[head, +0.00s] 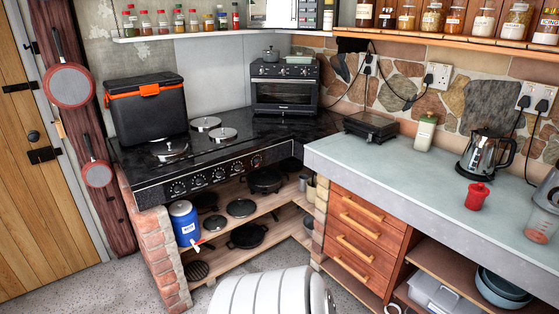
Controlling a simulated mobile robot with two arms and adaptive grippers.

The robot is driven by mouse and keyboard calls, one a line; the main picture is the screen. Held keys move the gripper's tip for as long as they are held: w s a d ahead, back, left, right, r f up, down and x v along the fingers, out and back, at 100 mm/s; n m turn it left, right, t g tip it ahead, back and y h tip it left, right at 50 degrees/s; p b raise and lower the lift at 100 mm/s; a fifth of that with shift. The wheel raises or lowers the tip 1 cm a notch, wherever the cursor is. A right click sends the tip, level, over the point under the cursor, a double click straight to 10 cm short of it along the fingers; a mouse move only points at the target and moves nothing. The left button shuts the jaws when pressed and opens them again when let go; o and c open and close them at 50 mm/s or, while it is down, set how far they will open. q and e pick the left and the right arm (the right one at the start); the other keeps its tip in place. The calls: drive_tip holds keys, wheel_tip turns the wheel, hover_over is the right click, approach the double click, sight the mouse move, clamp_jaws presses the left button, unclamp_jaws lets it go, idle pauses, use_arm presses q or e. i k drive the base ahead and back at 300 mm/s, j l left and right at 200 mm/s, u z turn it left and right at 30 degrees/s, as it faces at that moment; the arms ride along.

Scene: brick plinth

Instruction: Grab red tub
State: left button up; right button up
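The red tub (476,198) is a small red container with a narrower top. It stands upright on the pale grey worktop (405,173) at the right, in front of the glass kettle. It is in plain sight and nothing touches it from above. A white rounded link of my own arm shows at the bottom middle, well to the left of the tub. I see no gripper fingers of either arm in the head view.
A glass kettle (485,154) stands behind the tub, and a pale bottle (425,132) stands farther back. A partly cut-off item (541,225) stands at the right edge. The worktop left of the tub is clear. Wooden drawers (362,240) sit below.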

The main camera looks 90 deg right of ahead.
sight(473, 203)
drive_tip(key=z, duration=0.5)
drive_tip(key=l+z, duration=0.15)
drive_tip(key=z, duration=0.35)
drive_tip(key=l+z, duration=0.1)
drive_tip(key=z, duration=0.35)
drive_tip(key=l+z, duration=0.1)
drive_tip(key=z, duration=0.4)
drive_tip(key=l+z, duration=0.1)
drive_tip(key=z, duration=0.4)
drive_tip(key=l+z, duration=0.1)
drive_tip(key=z, duration=0.9)
drive_tip(key=i+l+z, duration=0.1)
drive_tip(key=z, duration=0.35)
